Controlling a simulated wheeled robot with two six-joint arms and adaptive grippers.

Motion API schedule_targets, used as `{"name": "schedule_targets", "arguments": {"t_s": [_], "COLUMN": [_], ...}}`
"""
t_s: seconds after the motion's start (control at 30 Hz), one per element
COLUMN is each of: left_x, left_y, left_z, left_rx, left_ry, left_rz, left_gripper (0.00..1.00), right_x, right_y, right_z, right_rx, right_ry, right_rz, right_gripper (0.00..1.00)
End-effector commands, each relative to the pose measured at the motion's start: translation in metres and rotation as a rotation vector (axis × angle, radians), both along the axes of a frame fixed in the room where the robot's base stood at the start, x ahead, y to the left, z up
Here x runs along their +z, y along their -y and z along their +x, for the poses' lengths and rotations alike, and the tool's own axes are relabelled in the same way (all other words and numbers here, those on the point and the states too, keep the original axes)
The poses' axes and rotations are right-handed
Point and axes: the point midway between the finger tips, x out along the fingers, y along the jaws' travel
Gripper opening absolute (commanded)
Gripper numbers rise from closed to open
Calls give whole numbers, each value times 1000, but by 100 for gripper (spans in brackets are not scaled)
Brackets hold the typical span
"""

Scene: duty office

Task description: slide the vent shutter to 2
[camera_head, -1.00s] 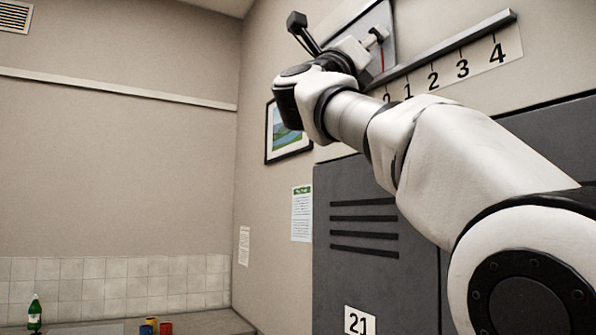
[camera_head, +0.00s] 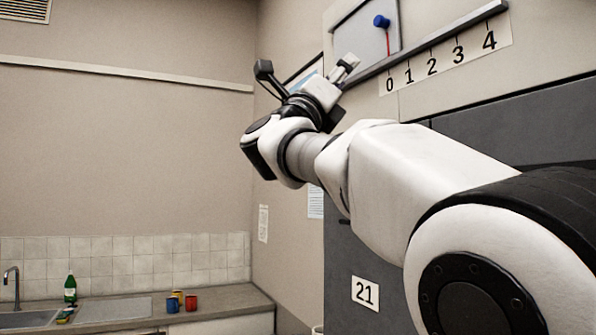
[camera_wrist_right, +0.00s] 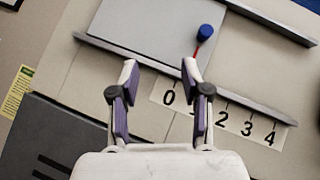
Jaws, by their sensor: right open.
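The vent shutter (camera_head: 358,38) is a grey panel between two rails on the wall, with a blue knob (camera_head: 382,21) and a red pointer line below it. The pointer lines up roughly with 0 on the number strip (camera_head: 445,58), which runs from 0 to 4. In the wrist view the knob (camera_wrist_right: 206,37) stands just beyond the right finger's tip, apart from it as far as I can tell. My right gripper (camera_wrist_right: 160,66) is open and empty, its fingers over the shutter's lower part and rail. In the head view the right gripper (camera_head: 347,68) is left of and below the knob. My left gripper is out of view.
The lower rail (camera_head: 430,42) runs under the shutter and above the numbers. Grey lockers (camera_head: 510,130) stand below. At the lower left is a counter (camera_head: 225,299) with a sink, a green bottle (camera_head: 70,289) and several coloured mugs. A framed picture hangs partly behind my gripper.

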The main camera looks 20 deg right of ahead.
Motion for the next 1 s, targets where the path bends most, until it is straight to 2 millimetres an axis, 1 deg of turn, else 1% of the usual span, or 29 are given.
{"name": "schedule_targets", "arguments": {"t_s": [0.03, 0.1, 0.4, 0.6, 0.7, 0.83, 1.0], "left_x": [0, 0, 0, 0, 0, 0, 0], "left_y": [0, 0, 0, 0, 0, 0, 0], "left_z": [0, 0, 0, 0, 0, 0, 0], "left_rx": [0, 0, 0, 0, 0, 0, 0], "left_ry": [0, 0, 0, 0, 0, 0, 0], "left_rz": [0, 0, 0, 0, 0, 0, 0], "left_gripper": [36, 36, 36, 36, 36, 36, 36], "right_x": [-10, -21, -75, -112, -127, -139, -142], "right_y": [1, 2, 5, 7, 7, 8, 8], "right_z": [10, 22, 70, 98, 108, 115, 117], "right_rx": [-7, -18, -60, -82, -91, -96, -98], "right_ry": [-33, -75, -255, -371, -416, -451, -461], "right_rz": [-10, -28, -100, -150, -170, -186, -192], "right_gripper": [47, 47, 47, 47, 47, 47, 47]}}
